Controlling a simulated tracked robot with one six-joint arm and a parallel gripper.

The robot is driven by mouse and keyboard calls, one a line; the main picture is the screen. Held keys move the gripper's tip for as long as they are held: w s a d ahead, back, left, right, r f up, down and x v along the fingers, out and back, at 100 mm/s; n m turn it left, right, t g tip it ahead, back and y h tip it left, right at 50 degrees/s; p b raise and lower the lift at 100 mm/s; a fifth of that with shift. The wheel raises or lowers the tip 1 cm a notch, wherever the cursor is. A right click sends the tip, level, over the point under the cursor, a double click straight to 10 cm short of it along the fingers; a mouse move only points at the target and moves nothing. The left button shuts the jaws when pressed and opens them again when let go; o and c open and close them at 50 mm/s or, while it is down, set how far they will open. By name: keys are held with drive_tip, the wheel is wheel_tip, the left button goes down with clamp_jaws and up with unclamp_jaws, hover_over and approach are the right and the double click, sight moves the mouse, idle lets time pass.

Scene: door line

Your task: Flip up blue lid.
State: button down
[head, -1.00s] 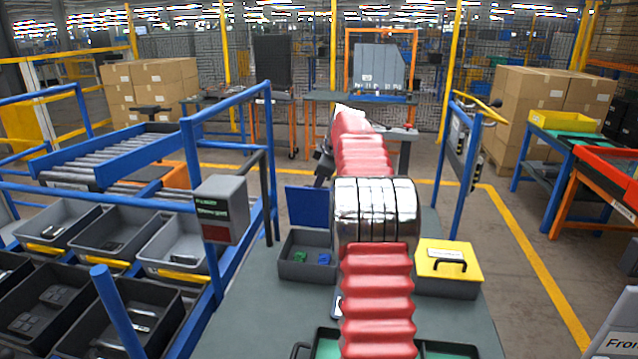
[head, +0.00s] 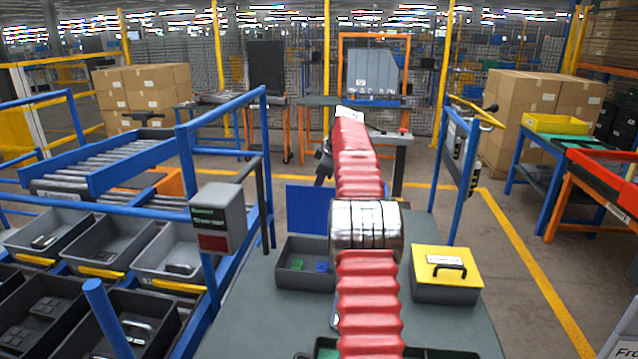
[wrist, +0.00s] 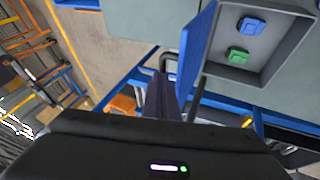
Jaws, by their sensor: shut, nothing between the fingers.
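The blue lid (head: 308,209) stands up at the back of an open dark grey box (head: 304,277) on the table. Inside the box lie a green block (head: 299,265) and a blue block (head: 322,266). In the wrist view the lid (wrist: 198,48) is seen nearly edge-on, beside the box's inside with the blue block (wrist: 252,25) and green block (wrist: 238,56). My gripper (wrist: 165,88) is shut and empty, on the lid's outer side, close to it; I cannot tell whether they touch. In the head view my arm hides much of the gripper (head: 324,165).
A second box with a closed yellow lid (head: 445,260) and black handle stands right of my arm. A grey control box (head: 216,215) on a blue frame and sloped grey bins (head: 104,245) lie to the left. The table (head: 265,320) is bare at front left.

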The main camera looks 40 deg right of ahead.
drive_tip(key=shift+r, duration=0.1)
drive_tip(key=v, duration=1.3)
drive_tip(key=shift+s+r, duration=0.15)
drive_tip(key=shift+s, duration=0.1)
drive_tip(key=shift+s+a, duration=0.15)
